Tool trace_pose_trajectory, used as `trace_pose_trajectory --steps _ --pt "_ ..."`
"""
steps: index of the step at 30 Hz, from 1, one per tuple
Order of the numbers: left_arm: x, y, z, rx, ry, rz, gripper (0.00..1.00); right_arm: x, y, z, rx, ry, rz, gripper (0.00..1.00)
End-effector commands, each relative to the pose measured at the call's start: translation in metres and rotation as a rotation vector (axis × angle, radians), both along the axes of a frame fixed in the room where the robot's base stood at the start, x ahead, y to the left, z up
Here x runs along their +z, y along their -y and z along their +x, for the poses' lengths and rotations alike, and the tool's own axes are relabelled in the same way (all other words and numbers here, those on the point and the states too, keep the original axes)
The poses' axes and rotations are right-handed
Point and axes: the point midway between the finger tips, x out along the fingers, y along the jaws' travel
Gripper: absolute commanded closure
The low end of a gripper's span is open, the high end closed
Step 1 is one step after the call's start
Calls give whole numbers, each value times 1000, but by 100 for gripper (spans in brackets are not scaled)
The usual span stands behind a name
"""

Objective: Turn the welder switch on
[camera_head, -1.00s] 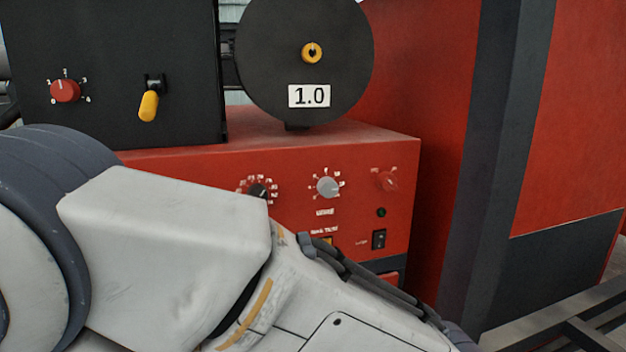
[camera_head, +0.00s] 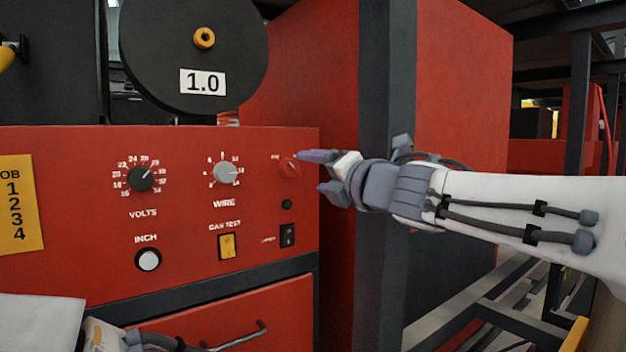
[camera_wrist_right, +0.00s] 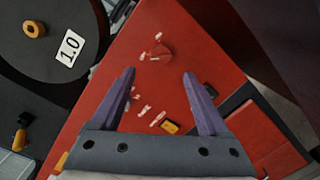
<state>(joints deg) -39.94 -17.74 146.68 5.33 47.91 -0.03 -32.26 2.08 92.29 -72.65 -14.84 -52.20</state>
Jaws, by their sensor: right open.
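The red welder front panel (camera_head: 185,262) fills the left half of the head view. A red rotary switch (camera_head: 290,167) sits at its upper right, above a small green light (camera_head: 287,204) and a black rocker switch (camera_head: 288,235). My right gripper (camera_head: 311,172) comes in from the right, its purple fingers open and empty at the red switch. In the right wrist view the red switch (camera_wrist_right: 158,53) lies ahead, between and beyond the two fingertips. Whether a finger touches it cannot be told.
A volts knob (camera_head: 140,179), a wire knob (camera_head: 227,173) and a yellow gas test button (camera_head: 227,246) share the panel. A black spool (camera_head: 150,50) stands on top. A large red cabinet (camera_head: 465,120) with a dark post stands right behind my right arm.

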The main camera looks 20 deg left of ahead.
Motion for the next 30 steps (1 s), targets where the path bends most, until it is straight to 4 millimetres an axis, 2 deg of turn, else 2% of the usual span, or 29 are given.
trace_pose_trajectory --steps 12,18,26,27,29,30 --pt "20 0 0 0 1 -1 100 1 -55 51 -1 -8 2 22" --pt "24 0 0 0 0 0 100 0 -66 62 -2 -7 3 22" --pt "23 0 0 0 0 0 100 -1 -67 63 -2 -7 3 22" --pt "23 0 0 0 0 0 100 0 -67 63 -2 -7 3 26" --pt "23 0 0 0 0 0 100 0 -67 63 -2 -7 3 49" --pt "23 0 0 0 0 0 100 0 -66 63 -2 -8 4 64"
